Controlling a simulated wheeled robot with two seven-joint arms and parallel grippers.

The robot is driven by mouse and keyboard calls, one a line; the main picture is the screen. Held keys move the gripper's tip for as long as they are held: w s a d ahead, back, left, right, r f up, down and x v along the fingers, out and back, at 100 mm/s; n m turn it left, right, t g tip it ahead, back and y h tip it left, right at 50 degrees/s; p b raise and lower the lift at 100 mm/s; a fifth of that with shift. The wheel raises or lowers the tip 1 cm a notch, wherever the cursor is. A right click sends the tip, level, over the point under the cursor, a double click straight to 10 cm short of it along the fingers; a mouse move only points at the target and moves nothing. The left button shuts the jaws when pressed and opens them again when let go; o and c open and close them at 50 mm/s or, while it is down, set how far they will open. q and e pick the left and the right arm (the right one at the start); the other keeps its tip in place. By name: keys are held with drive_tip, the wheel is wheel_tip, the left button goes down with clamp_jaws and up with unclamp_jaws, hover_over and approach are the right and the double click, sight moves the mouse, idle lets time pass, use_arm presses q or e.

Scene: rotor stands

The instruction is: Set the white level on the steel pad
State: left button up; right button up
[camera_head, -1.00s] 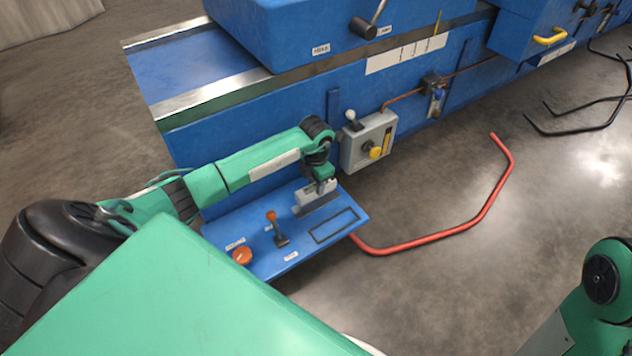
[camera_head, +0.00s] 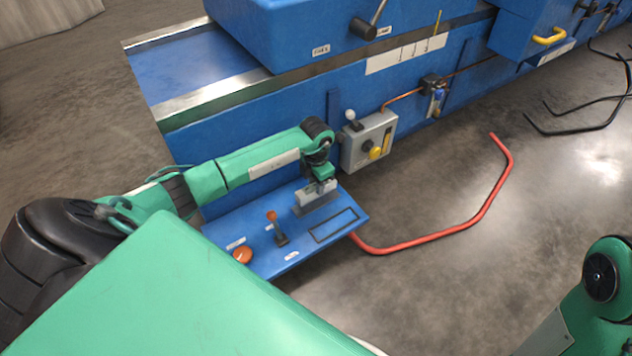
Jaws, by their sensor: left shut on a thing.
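The white level (camera_head: 306,198) is a small pale block above the blue shelf (camera_head: 262,232) on the machine's side. My left gripper (camera_head: 320,184) points down and is shut on the level, covering part of its top. The steel pad (camera_head: 320,208) is a narrow grey strip directly below the level. The level lines up with the pad, at it or just above it; I cannot tell whether they touch. My right arm shows only in part at the lower right, and its gripper is out of view.
A black-outlined rectangle (camera_head: 334,226) lies in front of the pad. An orange-topped lever (camera_head: 276,230) and an orange knob (camera_head: 242,255) stand to the left. A grey control box (camera_head: 368,141) is behind. A red floor rail (camera_head: 440,238) bends away to the right.

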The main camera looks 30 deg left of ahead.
use_arm(q)
drive_tip(key=shift+f, duration=0.15)
idle(0.5)
drive_tip(key=shift+f+b, duration=0.5)
drive_tip(key=shift+f, duration=0.25)
drive_tip(key=shift+f, duration=0.35)
drive_tip(key=shift+f, duration=0.25)
idle(0.8)
drive_tip(key=shift+f, duration=0.45)
idle(0.7)
drive_tip(key=o, duration=1.2)
